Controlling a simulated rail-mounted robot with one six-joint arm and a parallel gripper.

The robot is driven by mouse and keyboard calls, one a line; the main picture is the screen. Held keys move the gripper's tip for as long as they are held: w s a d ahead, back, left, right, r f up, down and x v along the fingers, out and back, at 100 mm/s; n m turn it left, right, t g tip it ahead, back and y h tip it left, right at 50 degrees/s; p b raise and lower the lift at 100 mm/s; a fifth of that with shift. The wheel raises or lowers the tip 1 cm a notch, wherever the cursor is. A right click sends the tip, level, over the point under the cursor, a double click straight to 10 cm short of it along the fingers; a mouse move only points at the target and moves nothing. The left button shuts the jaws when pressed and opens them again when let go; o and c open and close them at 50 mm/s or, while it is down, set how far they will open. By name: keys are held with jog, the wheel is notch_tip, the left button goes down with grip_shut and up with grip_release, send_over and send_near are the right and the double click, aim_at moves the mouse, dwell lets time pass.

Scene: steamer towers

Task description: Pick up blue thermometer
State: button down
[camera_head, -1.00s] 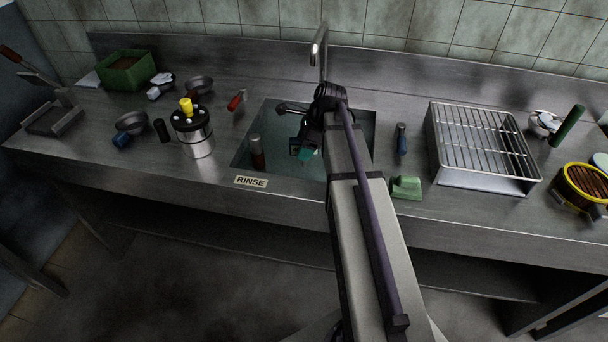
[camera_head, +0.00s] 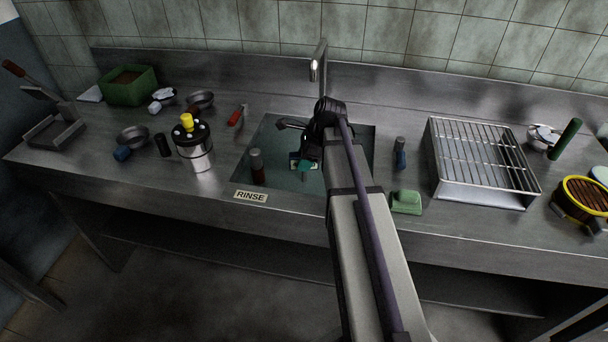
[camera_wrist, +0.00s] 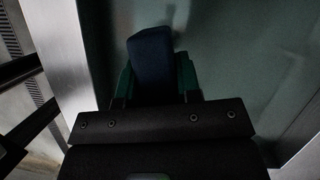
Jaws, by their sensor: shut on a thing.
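My gripper (camera_head: 304,165) is over the sink basin (camera_head: 247,163), with its green fingers pointing down. In the wrist view its green fingers (camera_wrist: 156,82) are shut on a dark blue block-shaped piece, the blue thermometer (camera_wrist: 151,52), which sits between them and sticks out past their tips. In the head view a small blue and white bit of it (camera_head: 294,160) shows beside the fingers. The rest of it is hidden by my wrist, and its display cannot be made out.
A faucet (camera_head: 318,66) rises behind. Right are a blue-handled tool (camera_head: 400,153), a green block (camera_head: 406,202) and a wire rack (camera_head: 482,165). A steel canister (camera_head: 195,150) stands left.

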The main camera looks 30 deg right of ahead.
notch_tip(320, 180, up, 10)
jog(key=p, duration=1)
jog(key=shift+r, duration=0.15)
jog(key=shift+f, duration=0.2)
jog(key=c, duration=1.4)
grip_release()
grip_shut()
